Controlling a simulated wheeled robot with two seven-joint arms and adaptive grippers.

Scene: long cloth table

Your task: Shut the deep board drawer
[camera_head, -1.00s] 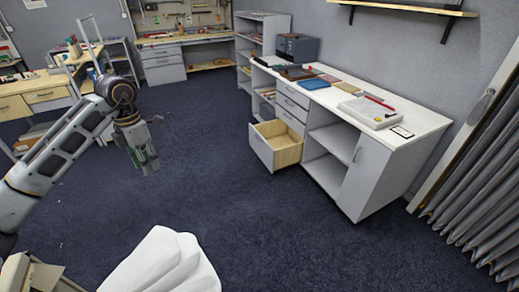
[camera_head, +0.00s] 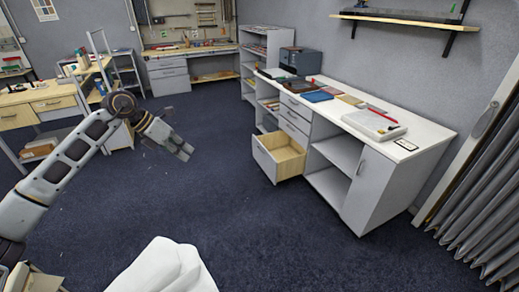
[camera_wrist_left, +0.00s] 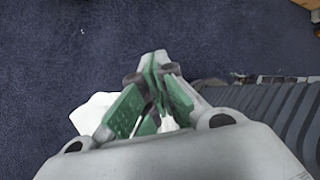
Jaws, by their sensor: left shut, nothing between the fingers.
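The deep drawer (camera_head: 277,157) is the bottom one in the long white-topped cabinet. It stands pulled out, with a grey front and a pale wooden inside that looks empty. My left gripper (camera_head: 187,151) is in the air over the dark floor, to the left of the drawer and well apart from it. In the left wrist view my left gripper (camera_wrist_left: 157,75) has its fingers together with nothing between them. My right gripper is not in view.
The cabinet's white top (camera_head: 408,146) carries books, a white board and a dark box. Shut drawers (camera_head: 294,121) sit above the open one, and open shelves (camera_head: 331,170) are to its right. Dark carpet (camera_head: 230,225) lies clear before the cabinet. A pleated curtain (camera_head: 490,190) hangs at right.

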